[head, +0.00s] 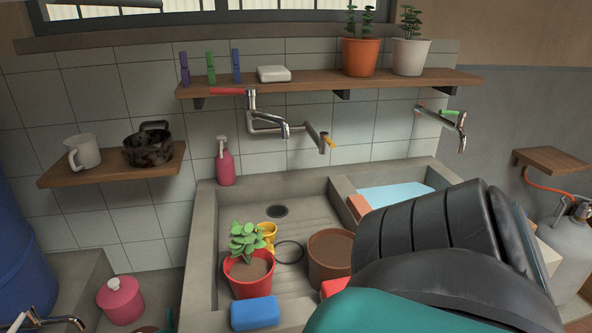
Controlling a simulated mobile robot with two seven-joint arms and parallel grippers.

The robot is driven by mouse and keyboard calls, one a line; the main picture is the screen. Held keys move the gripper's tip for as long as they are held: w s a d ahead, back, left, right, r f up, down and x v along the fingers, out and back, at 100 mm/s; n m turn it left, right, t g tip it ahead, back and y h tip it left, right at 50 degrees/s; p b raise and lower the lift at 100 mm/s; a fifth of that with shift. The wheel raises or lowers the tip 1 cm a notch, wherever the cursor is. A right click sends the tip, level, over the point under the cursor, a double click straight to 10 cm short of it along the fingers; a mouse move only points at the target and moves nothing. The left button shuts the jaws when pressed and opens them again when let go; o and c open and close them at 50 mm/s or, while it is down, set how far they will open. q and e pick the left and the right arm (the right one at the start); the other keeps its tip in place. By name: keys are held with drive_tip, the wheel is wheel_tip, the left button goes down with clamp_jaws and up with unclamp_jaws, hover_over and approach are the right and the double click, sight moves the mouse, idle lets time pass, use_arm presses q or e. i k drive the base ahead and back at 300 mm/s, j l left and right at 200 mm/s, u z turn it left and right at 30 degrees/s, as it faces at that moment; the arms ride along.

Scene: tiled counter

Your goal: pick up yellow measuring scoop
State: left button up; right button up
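A small yellow object (267,231), likely the yellow measuring scoop, is in the ribbed concrete sink (229,205). It stands just behind a red pot (252,283) with a leafy plant, which hides part of it. My arm, black and teal, fills the lower right of the head view and covers part of the sink area. No fingertips of either gripper show.
A brown pot (329,257), a dark ring (290,252) and a blue sponge (255,313) lie near the scoop. Taps (270,123) project above the sink. A pink bottle (224,165) stands on the back rim. The sink floor's back left is clear.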

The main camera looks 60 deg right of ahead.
sight(270, 231)
drive_tip(key=z, duration=1.8)
